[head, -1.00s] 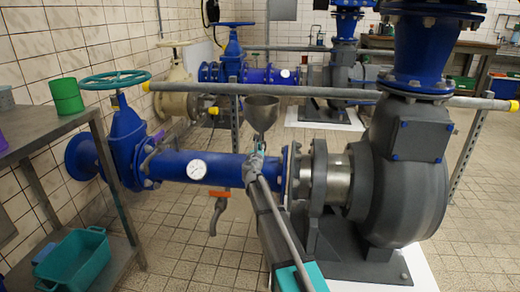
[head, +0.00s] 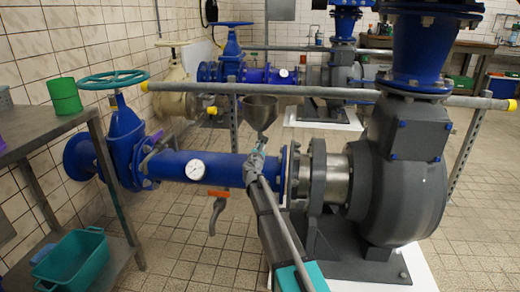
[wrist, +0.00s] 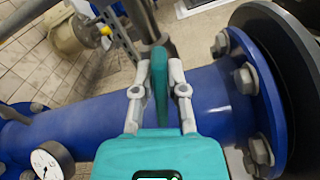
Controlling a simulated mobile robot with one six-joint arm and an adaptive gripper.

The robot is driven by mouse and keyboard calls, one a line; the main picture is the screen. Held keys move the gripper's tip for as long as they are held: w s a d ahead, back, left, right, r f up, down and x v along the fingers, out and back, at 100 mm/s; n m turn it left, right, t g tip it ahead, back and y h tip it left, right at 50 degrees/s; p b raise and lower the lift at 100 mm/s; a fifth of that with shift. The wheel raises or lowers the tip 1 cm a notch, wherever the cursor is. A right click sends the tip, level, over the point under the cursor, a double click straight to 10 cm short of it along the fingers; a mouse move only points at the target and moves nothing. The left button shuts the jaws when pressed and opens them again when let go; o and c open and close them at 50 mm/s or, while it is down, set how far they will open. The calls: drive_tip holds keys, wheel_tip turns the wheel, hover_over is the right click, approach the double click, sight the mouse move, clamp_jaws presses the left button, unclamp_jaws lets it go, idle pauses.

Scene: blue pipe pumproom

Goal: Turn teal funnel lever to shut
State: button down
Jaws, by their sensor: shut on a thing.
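The grey funnel (head: 260,112) stands above the blue pipe (head: 225,169), near the pump-side flange. My gripper (head: 258,160) is at the pipe just below the funnel, and my arm reaches up to it from the bottom of the head view. In the wrist view my gripper (wrist: 160,92) has its two grey fingers closed on either side of the upright teal lever (wrist: 159,80). The lever runs across the pipe direction in that view. Its pivot and lower end are hidden by my gripper, and the lever is too small to make out well in the head view.
A pressure gauge (head: 195,170) sits on the pipe to the left. A grey rail (head: 330,92) crosses behind the funnel. The grey pump (head: 405,170) fills the right. A teal handwheel (head: 113,79) stands left.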

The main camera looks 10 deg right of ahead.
drive_tip(key=shift+s+d+f+m+b, duration=0.1)
drive_tip(key=shift+d+f+m+b, duration=0.25)
drive_tip(key=shift+m, duration=2.1)
drive_tip(key=shift+s+d+f+m+b, duration=0.15)
drive_tip(key=shift+f+m+b, duration=0.25)
drive_tip(key=shift+m, duration=2)
drive_tip(key=shift+d+f+m+b, duration=0.35)
drive_tip(key=shift+m, duration=2.1)
drive_tip(key=c, duration=0.7)
unclamp_jaws()
drive_tip(key=shift+a, duration=0.1)
drive_tip(key=shift+s, duration=0.1)
drive_tip(key=v, duration=1.1)
drive_tip(key=shift+s+a, duration=0.15)
drive_tip(key=shift+s, duration=0.2)
